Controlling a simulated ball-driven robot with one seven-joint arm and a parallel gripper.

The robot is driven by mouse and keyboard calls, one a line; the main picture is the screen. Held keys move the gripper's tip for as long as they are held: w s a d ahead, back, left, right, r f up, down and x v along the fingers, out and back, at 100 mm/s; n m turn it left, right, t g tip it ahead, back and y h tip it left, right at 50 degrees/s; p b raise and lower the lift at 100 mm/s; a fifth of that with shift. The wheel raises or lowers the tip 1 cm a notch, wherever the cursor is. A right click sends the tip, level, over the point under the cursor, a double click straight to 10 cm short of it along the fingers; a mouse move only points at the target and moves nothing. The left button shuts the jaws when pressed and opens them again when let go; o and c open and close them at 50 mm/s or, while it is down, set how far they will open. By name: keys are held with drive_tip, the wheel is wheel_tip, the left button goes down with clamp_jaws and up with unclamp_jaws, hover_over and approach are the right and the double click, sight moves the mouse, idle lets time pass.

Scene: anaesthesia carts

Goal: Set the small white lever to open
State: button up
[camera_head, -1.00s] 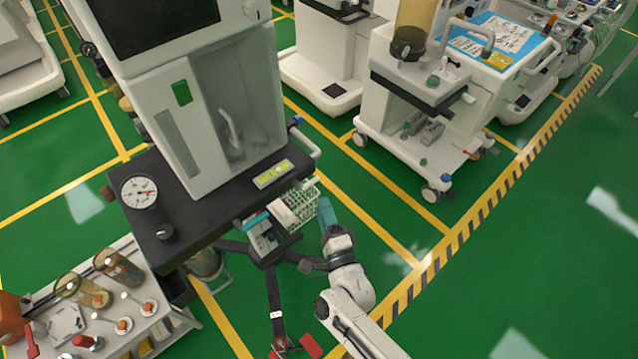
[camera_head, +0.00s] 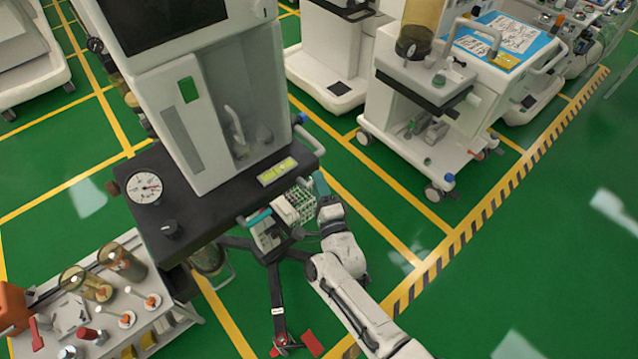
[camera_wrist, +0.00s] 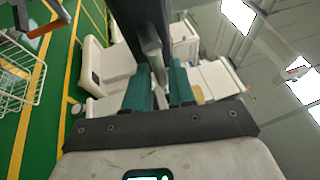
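A small pale lever-like bar (camera_wrist: 152,52) shows in the wrist view, running down from the dark shelf edge (camera_wrist: 138,12) towards the gap between my fingers. It looks like the small white lever, but its setting cannot be read. My gripper (camera_wrist: 166,72) has two teal fingers, parted, with the bar's lower end at or just beyond their tips; contact cannot be told.
Another cart (camera_head: 440,130) stands to the right. Green floor is free at right.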

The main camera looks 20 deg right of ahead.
sight(312, 182)
clamp_jaws()
drive_tip(key=shift+f+n+b, duration=0.15)
drive_tip(key=shift+n+b, duration=0.15)
drive_tip(key=shift+b, duration=0.35)
drive_tip(key=shift+s+a+r+n+t+y+b, duration=0.15)
drive_tip(key=shift+a+r+n+y+b, duration=0.3)
drive_tip(key=shift+n+y+b, duration=2.4)
drive_tip(key=shift+s+a+r+n+t+y+b, duration=0.2)
drive_tip(key=shift+r+n+y+b, duration=1)
drive_tip(key=shift+n, duration=3.15)
drive_tip(key=shift+a+n+t+y+b, duration=0.1)
drive_tip(key=shift+a+n+y+b, duration=0.3)
drive_tip(key=shift+n+y+b, duration=1.9)
drive_tip(key=n+h, duration=0.1)
drive_tip(key=n, duration=0.2)
drive_tip(key=shift+b, duration=0.3)
drive_tip(key=shift+o, duration=1.6)
unclamp_jaws()
drive_tip(key=shift+r, duration=0.1)
